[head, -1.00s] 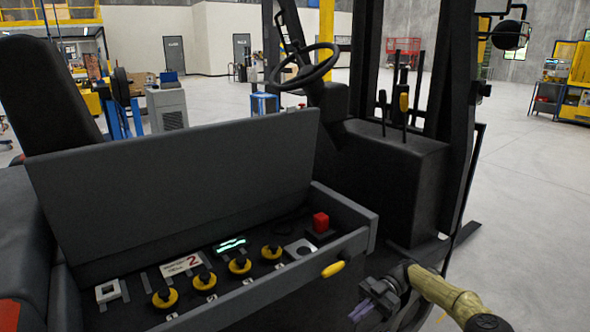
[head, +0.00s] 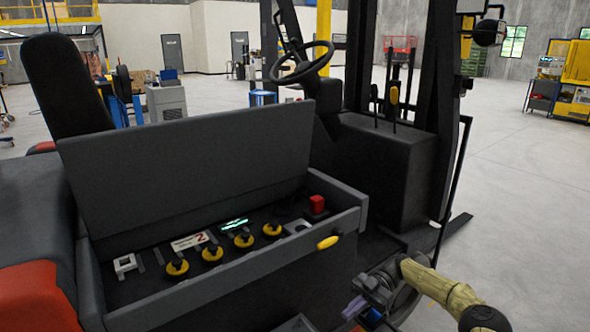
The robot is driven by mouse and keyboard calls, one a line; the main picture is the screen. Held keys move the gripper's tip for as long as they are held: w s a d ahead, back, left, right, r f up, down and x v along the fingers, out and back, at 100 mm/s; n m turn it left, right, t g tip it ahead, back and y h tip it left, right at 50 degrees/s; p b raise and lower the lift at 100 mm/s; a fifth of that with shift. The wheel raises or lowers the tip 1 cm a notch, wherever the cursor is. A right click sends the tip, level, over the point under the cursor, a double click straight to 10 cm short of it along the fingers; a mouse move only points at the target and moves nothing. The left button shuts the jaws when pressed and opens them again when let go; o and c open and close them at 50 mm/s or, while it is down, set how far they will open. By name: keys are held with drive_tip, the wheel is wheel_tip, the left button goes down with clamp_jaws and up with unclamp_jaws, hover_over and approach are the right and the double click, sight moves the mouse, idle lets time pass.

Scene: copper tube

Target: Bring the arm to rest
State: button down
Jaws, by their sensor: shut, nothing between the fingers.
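My gripper (head: 362,312) is at the lower right in the head view, low beside the forklift. Its fingers point left and down, and it is apart from the open compartment. It looks shut and holds nothing that I can see. My yellowish arm (head: 440,290) comes in from the bottom right. The forklift's open compartment (head: 225,285) has its grey lid (head: 185,170) raised.
A yellow handle (head: 328,242) sticks out of the compartment's front wall near my arm. The steering wheel (head: 302,62), levers (head: 393,95) and dark mast stand behind. Open concrete floor (head: 520,200) lies to the right.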

drive_tip(key=s+a+f+m+t+h+b, duration=0.35)
drive_tip(key=s+a+m+h, duration=0.4)
drive_tip(key=a, duration=0.25)
drive_tip(key=s+d+r+m+t+h+b, duration=0.1)
drive_tip(key=s+d+m+t+h+b, duration=0.35)
drive_tip(key=m, duration=0.45)
drive_tip(key=s+d+m+t+h+b, duration=0.1)
drive_tip(key=s+d+m+t+b, duration=0.1)
drive_tip(key=s+d+m+t, duration=0.4)
wheel_tip(320, 180, up, 16)
drive_tip(key=s+m+g+p, duration=0.1)
drive_tip(key=s+m+p, duration=0.1)
drive_tip(key=p, duration=1.3)
drive_tip(key=shift+s+m+g+p, duration=0.15)
drive_tip(key=shift+m+g+p, duration=0.2)
drive_tip(key=shift+g, duration=0.05)
drive_tip(key=shift+a+f, duration=0.1)
drive_tip(key=shift+f, duration=0.05)
